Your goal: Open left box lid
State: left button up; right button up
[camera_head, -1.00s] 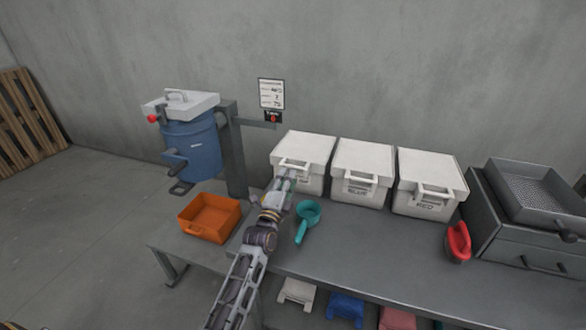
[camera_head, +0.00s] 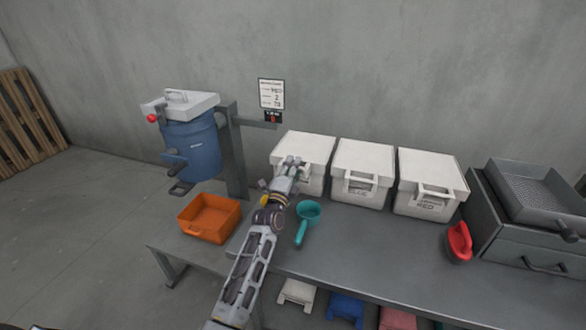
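Three white boxes with lids stand in a row at the back of the table. The left box (camera_head: 312,183) has its lid (camera_head: 306,144) down and closed. My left gripper (camera_head: 290,163) is at the front of this box, over the lid's front handle, and hides most of the handle. Whether its fingers are open or shut on the handle is too small to tell. The middle box (camera_head: 361,172) and the right box (camera_head: 428,183) also have closed lids. My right gripper is not in view.
A teal scoop (camera_head: 306,220) lies right of my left arm. An orange tray (camera_head: 209,218) sits on the lower left table. A blue drum (camera_head: 192,145) stands behind it. A red scoop (camera_head: 459,242) and a sieve on a drawer unit (camera_head: 535,192) are at the right.

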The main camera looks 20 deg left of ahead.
pick_arm(q)
jog(key=shift+c, duration=0.3)
grip_shut()
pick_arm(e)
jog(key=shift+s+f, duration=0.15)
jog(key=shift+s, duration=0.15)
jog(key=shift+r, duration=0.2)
